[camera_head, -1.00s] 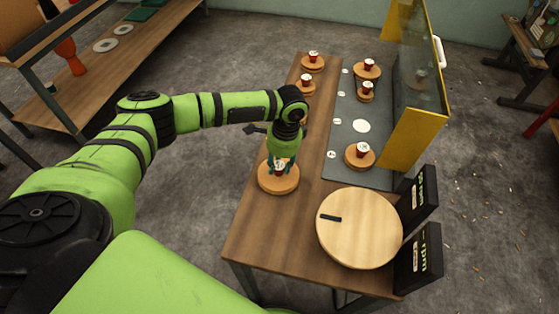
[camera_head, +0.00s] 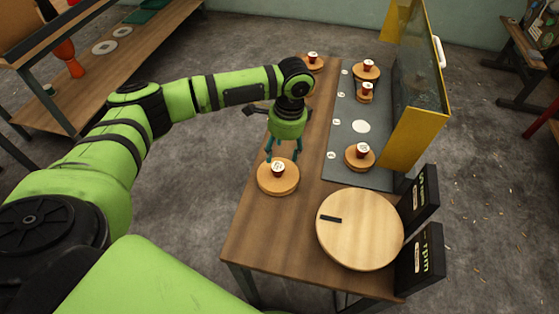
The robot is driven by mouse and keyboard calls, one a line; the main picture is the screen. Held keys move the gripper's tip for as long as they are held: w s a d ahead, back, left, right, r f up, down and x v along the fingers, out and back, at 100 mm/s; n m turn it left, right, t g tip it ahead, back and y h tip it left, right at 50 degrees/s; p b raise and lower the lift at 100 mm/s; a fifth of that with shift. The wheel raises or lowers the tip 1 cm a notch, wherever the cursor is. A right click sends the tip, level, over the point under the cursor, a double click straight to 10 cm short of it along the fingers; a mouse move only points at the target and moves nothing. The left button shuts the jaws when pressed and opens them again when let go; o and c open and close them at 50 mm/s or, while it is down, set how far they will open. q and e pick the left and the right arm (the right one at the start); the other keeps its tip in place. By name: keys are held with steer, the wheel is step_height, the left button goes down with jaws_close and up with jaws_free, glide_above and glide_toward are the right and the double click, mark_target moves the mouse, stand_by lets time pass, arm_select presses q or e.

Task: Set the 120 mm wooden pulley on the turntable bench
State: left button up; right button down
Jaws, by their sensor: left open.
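A wooden pulley (camera_head: 265,183) with a red, white-topped knob lies flat on the bare wood near the left edge of the turntable bench (camera_head: 262,235). The label on its knob is too small to read, so I cannot tell its size. My left gripper (camera_head: 282,157) is open and empty just above and behind that knob, its fingers pointing down. The large round turntable (camera_head: 362,240) with a black mark is at the bench's front right, apart from the pulley. My right gripper is not in view.
Several similar pulleys stand farther back, one on the dark mat's (camera_head: 345,172) near end (camera_head: 352,163). A yellow-framed screen (camera_head: 415,138) rises along the mat's right side. Two black rpm displays (camera_head: 418,262) stand right of the turntable. Bare wood lies in front of the pulley.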

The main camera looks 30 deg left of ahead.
arm_select(q)
steer(key=r, duration=0.5)
steer(key=shift+w+d+r+b, duration=0.15)
steer(key=shift+d+r+b, duration=0.15)
